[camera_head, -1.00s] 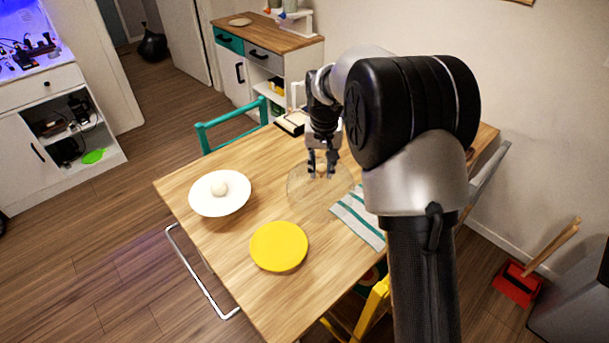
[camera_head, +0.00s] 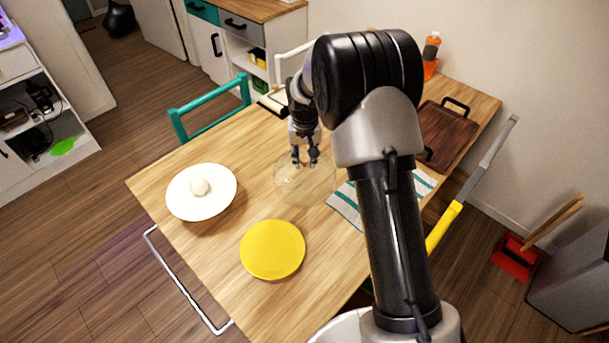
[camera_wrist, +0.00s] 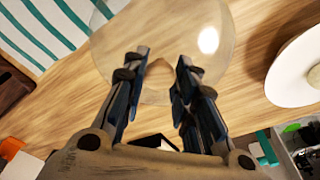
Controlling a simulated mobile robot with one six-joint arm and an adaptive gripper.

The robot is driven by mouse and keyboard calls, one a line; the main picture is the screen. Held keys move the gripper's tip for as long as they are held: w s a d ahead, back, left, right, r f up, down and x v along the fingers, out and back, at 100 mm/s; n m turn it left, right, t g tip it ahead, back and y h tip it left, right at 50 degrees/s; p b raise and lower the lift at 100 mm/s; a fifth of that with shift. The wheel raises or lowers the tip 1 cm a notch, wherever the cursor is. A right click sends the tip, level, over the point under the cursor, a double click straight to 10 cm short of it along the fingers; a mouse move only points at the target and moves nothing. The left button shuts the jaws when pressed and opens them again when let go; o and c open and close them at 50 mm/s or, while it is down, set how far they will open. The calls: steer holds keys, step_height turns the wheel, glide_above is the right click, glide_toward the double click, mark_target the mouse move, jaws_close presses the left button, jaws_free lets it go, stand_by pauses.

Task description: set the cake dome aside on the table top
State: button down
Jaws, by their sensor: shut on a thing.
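The cake dome (camera_head: 291,187) is a clear, see-through bowl shape over the table top, between the white plate and the striped cloth. It also shows in the wrist view (camera_wrist: 118,42), just beyond my fingers. My gripper (camera_head: 305,162) points down at the top of the dome and is shut on it. In the wrist view my gripper (camera_wrist: 160,68) has its two fingers at the dome's top, with a gap between them; the grasped part is hard to make out. I cannot tell whether the dome's rim touches the wooden table top (camera_head: 190,262).
A white plate (camera_head: 182,205) with a pale round item (camera_head: 200,187) stands left. A yellow disc (camera_head: 272,249) lies in front. A striped cloth (camera_head: 345,205), a dark wooden tray (camera_head: 447,132) and an orange bottle (camera_head: 431,48) are right. Bare wood lies between the plates.

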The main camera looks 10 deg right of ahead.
mark_target(305, 167)
steer(key=shift+w+f+b, duration=0.1)
steer(key=shift+f+b, duration=0.7)
steer(key=shift+f, duration=2.55)
steer(key=shift+f, duration=0.15)
steer(key=c, duration=1.3)
jaws_free()
